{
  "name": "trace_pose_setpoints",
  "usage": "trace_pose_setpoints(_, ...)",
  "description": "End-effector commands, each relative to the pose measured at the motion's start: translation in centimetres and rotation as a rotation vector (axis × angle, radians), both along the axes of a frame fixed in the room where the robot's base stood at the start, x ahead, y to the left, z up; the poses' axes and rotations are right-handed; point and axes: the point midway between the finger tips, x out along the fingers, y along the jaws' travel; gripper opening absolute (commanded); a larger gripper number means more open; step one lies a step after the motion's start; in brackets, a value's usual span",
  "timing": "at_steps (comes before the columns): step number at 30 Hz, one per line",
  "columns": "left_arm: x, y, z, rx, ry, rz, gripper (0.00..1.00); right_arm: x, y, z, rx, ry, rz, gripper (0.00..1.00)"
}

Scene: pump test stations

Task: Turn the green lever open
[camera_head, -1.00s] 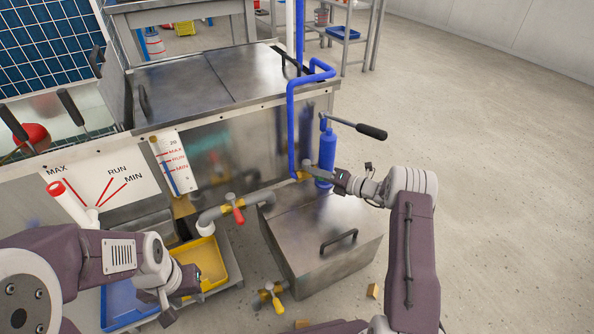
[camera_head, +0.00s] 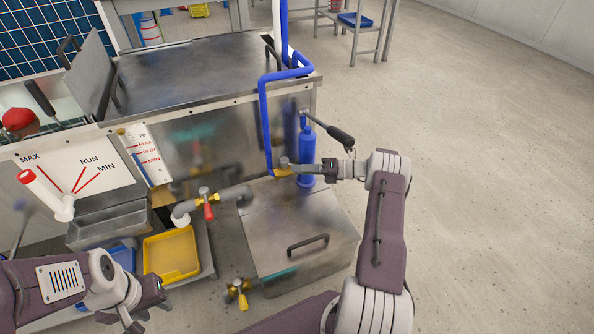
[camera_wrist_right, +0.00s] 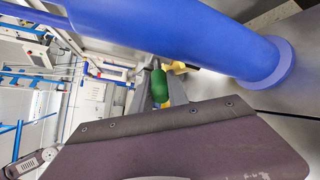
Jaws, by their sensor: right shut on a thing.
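The green lever (camera_wrist_right: 160,86) shows in the right wrist view as a rounded green grip, close to a brass fitting. In the head view its green is hidden at my right gripper. My right gripper (camera_head: 287,165) reaches left across the blue pump cylinder (camera_head: 306,148), at the brass valve (camera_head: 282,172) at the foot of the blue pipe. It appears shut on the lever, but the contact is not clearly visible. My left gripper (camera_head: 150,308) is open and empty, at the lower left, in front of the yellow tray (camera_head: 172,254).
A black-gripped pump handle (camera_head: 340,135) sticks out above my right wrist. The steel box (camera_head: 300,235) stands below it. A red-handled valve (camera_head: 207,207) and a yellow-handled valve (camera_head: 239,292) are to the left. The floor (camera_head: 480,190) on the right is clear.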

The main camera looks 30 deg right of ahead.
Motion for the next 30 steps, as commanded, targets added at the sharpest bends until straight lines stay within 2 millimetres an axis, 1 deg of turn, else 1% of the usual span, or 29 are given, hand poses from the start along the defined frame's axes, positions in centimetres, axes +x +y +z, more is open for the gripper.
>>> trace_pose_setpoints(1, 0.0, 0.0, 0.0, 0.0, 0.0, 0.0, 0.36, 0.2, -0.4, 0.3, -0.002, -0.007, -0.011, 0.0)
trace_pose_setpoints(11, 0.0, 0.0, 0.0, 0.0, 0.0, 0.0, 0.36, 0.4, -0.5, 0.5, -0.004, -0.01, -0.016, 0.0)
trace_pose_setpoints(12, 0.0, 0.0, 0.0, 0.0, 0.0, 0.0, 0.36, 0.4, -0.5, 0.5, -0.004, -0.01, -0.015, 0.31)
trace_pose_setpoints(13, 0.0, 0.0, 0.0, 0.0, 0.0, 0.0, 0.36, 0.4, -0.5, 0.5, -0.005, -0.009, -0.015, 0.4)
trace_pose_setpoints(14, 0.0, 0.0, 0.0, 0.0, 0.0, 0.0, 0.36, 0.4, -0.5, 0.4, -0.004, -0.009, -0.013, 0.41)
trace_pose_setpoints(23, 0.0, 0.0, 0.2, 0.0, 0.0, 0.0, 0.36, 0.2, -0.5, 0.4, -0.003, -0.006, -0.011, 0.41)
trace_pose_setpoints(26, 0.0, 0.0, 1.2, 0.0, 0.0, 0.0, 0.36, -0.5, -1.5, 1.0, -0.004, -0.006, -0.013, 0.41)
trace_pose_setpoints(30, 0.0, 0.0, 3.0, 0.0, 0.0, 0.0, 0.36, -2.4, -4.1, 1.9, -0.003, -0.007, -0.015, 0.41)
